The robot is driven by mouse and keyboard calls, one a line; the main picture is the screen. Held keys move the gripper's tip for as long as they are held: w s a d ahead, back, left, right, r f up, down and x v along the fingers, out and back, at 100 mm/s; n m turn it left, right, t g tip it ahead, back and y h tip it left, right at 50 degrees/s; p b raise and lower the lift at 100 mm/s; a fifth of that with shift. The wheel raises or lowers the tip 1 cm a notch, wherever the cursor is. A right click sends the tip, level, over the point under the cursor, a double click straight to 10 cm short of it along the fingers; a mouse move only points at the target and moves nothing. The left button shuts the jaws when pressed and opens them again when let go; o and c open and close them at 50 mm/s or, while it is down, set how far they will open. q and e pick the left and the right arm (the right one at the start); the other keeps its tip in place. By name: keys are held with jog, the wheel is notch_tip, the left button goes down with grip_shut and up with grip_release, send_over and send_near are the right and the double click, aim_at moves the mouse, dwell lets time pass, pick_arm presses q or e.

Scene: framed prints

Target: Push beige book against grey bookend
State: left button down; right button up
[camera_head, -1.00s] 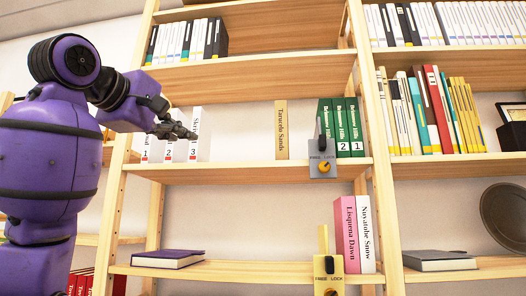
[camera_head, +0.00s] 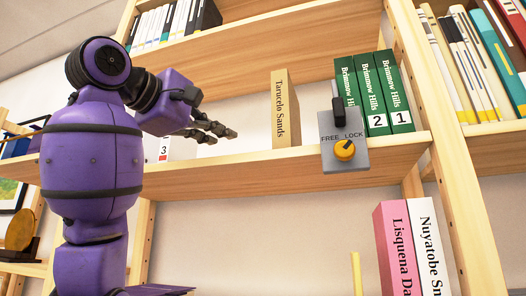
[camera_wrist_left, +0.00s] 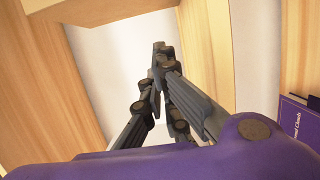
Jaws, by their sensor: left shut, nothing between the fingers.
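The beige book (camera_head: 285,110), titled "Tarucelo Sands", stands upright on the middle shelf in the head view. My right gripper is in neither view.
Green "Brimmow Hills" books (camera_head: 374,90) stand right of the bookend. A white book numbered 3 (camera_head: 165,149) is partly behind my left arm. A pink book (camera_head: 396,245) stands on the shelf below. Wooden uprights (camera_head: 455,200) bound this bay.

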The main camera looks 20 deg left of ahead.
aim_at(295, 136)
pick_arm(q)
jog(key=shift+x, duration=1.1)
jog(key=x, duration=0.6)
jog(key=shift+w+d, duration=0.1)
jog(key=shift+w, duration=0.1)
jog(key=d, duration=0.3)
jog(key=shift+w+r, duration=0.1)
jog(key=shift+r, duration=0.05)
jog(key=shift+d, duration=0.6)
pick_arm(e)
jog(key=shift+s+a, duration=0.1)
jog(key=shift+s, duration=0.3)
pick_arm(q)
jog(key=shift+w, duration=0.1)
jog(key=d, duration=0.9)
jog(key=shift+s, duration=0.35)
jog(key=shift+a, duration=0.1)
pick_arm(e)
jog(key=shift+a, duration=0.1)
